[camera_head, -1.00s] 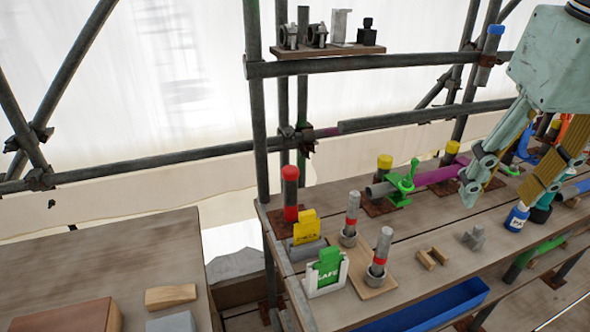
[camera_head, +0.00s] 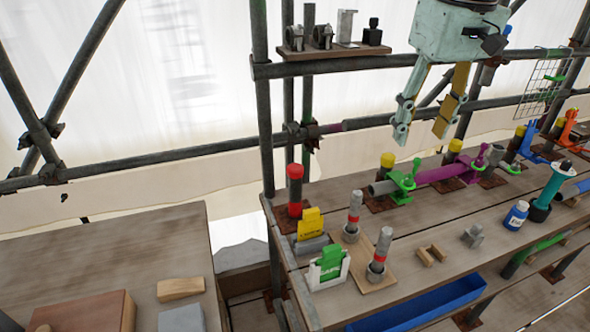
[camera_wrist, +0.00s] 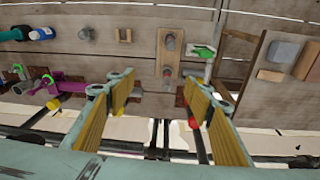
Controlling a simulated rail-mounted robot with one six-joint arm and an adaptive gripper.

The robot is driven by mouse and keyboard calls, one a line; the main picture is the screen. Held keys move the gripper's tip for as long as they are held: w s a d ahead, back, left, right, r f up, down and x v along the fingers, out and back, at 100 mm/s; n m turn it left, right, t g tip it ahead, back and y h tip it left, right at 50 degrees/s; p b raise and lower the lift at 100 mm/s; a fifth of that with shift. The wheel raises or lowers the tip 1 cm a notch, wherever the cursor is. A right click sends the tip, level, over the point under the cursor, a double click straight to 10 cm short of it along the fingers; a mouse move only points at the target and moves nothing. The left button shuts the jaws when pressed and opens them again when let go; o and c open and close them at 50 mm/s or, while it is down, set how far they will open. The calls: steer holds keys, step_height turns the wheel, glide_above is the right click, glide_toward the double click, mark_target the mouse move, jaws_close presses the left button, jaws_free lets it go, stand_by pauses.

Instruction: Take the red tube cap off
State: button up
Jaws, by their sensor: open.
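The red tube cap (camera_head: 295,171) sits on top of an upright dark tube (camera_head: 294,190) at the left end of the plank bench. A second red part (camera_head: 294,209) shows lower on this tube. In the wrist view, red (camera_wrist: 193,124) shows beside the right finger, partly hidden by it. My gripper (camera_head: 421,132) is open and empty, fingers pointing down. It is in the air above the bench, to the right of the red cap and well apart from it. The wrist view shows the two fingers (camera_wrist: 158,76) spread wide.
A yellow sign (camera_head: 311,222) and green sign (camera_head: 330,258) stand in front. Scaffold poles (camera_head: 265,110) rise close behind. A small shelf (camera_head: 330,51) is above.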

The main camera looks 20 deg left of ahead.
steer(key=w+a+f+n+p, duration=0.2)
steer(key=w+a, duration=0.3)
steer(key=a, duration=0.3)
steer(key=w+a+f+n+p, duration=0.2)
steer(key=w+a+n+p, duration=0.1)
steer(key=w+a, duration=0.4)
steer(key=w+a+f+n+p, duration=0.1)
steer(key=a+f, duration=0.3)
steer(key=a, duration=0.5)
steer(key=w+a+f+n+g+p, duration=0.1)
steer(key=a+f+n+p, duration=0.2)
steer(key=a, duration=0.6)
steer(key=shift+w+f+n+h, duration=0.2)
steer(key=shift+f+n+h, duration=0.15)
steer(key=shift+f, duration=0.45)
glide_above(296, 167)
steer(key=shift+w+f, duration=0.15)
steer(key=shift+f, duration=4.15)
steer(key=shift+f, duration=0.1)
steer(key=shift+f+p, duration=0.3)
steer(key=shift+f, duration=2.2)
steer(key=shift+c, duration=0.7)
